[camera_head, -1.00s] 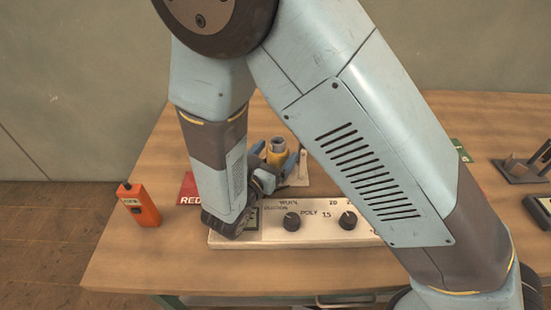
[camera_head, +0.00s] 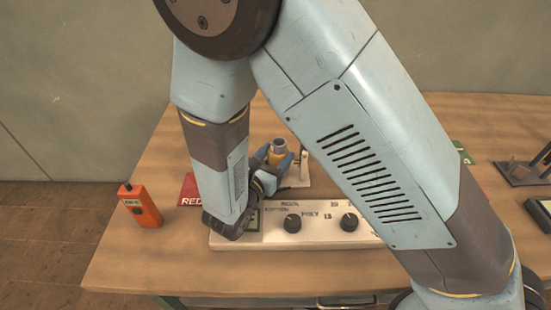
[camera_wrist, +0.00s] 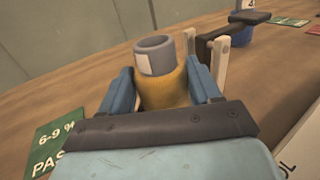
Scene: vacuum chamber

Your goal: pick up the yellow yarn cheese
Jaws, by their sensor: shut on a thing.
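The yellow yarn cheese (camera_wrist: 163,88) is a yellow wound package on a grey tube that sticks out at the top. In the wrist view it stands upright between the two blue fingers of my gripper (camera_wrist: 163,90), which is shut on it. In the head view the yarn cheese (camera_head: 277,155) shows small behind my forearm, with my gripper (camera_head: 277,162) around it. Its lower part is hidden by the gripper, so I cannot tell whether it touches the table.
A white panel with black knobs (camera_head: 292,223) lies along the table's front. An orange handheld device (camera_head: 140,205) stands at the left. A red card (camera_head: 190,187) lies left of my forearm. A green card (camera_wrist: 60,140) and pale posts (camera_wrist: 220,60) are close to my gripper.

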